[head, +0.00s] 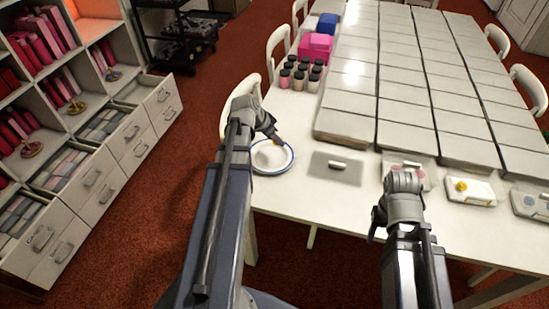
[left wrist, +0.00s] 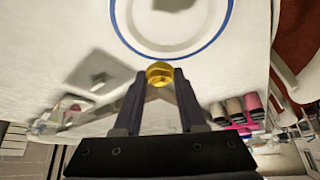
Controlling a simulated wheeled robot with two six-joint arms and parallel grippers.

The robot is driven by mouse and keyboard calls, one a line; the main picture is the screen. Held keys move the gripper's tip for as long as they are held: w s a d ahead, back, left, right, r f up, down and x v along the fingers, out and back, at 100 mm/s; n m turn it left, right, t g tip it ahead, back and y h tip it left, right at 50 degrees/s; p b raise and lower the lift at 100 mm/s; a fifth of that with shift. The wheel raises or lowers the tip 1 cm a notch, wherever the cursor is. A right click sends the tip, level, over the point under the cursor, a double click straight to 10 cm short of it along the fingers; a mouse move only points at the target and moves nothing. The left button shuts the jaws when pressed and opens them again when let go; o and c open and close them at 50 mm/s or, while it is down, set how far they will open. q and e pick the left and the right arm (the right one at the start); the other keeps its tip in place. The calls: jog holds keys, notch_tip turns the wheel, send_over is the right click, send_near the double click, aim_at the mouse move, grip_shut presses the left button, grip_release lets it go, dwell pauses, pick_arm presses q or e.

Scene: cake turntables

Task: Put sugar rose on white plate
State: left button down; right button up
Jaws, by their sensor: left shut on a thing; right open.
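The white plate (head: 270,160) with a blue rim lies near the left edge of the table in the head view. It fills the top of the left wrist view (left wrist: 190,43). My left gripper (head: 281,141) is at the plate's far right rim. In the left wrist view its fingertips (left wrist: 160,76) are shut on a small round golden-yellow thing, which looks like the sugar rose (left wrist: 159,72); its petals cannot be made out. It appears just at the plate's rim; whether it touches cannot be told. My right gripper (head: 378,224) is open, mostly hidden by its wrist, near the table's front edge.
White boxes, one with a yellow top piece (head: 461,185), stand further right. Dark-lidded jars (head: 300,75) stand behind the plate. Long grey slabs (head: 405,90) cover the table's middle.

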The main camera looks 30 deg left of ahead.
aim_at(279, 158)
pick_arm(q)
jog(key=shift+f+b, duration=3.25)
jog(key=shift+f, duration=0.6)
jog(key=shift+f, duration=0.25)
jog(key=c, duration=0.8)
grip_release()
jog(key=shift+r, duration=0.1)
jog(key=shift+o, duration=0.2)
jog(key=shift+r, duration=0.15)
jog(key=shift+s+a+r+p, duration=0.1)
jog(key=shift+s+r+p, duration=0.1)
jog(key=shift+r+p, duration=0.35)
jog(key=p+v, duration=0.9)
jog(key=v, duration=0.2)
